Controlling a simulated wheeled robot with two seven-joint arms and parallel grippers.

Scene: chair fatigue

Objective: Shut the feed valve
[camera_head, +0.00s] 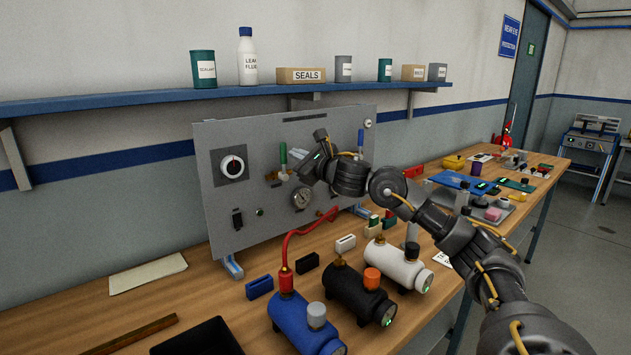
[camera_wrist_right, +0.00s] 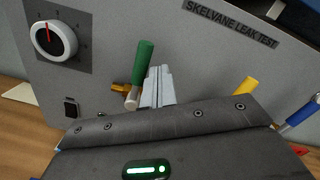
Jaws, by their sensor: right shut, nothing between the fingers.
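The grey leak test panel (camera_head: 235,215) stands upright at the back of the bench. A green-handled valve (camera_head: 283,156) is on its front, the handle pointing up. In the right wrist view the green handle (camera_wrist_right: 143,62) rises from a pale hub beside a brass fitting. A yellow handle (camera_wrist_right: 246,86) and a blue handle (camera_wrist_right: 301,112) lie farther right; I cannot read which is the feed valve. My right gripper (camera_wrist_right: 157,86) is shut and empty, its pale fingers close to the right of the green handle; contact is unclear. My left gripper is not in view.
A dial (camera_head: 233,166) and a gauge (camera_head: 302,198) are on the panel. A red hose (camera_head: 291,240) runs to the blue cylinder (camera_head: 300,325); black (camera_head: 352,297) and white (camera_head: 393,264) cylinders stand beside it. A shelf (camera_head: 150,97) with bottles and boxes hangs above.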

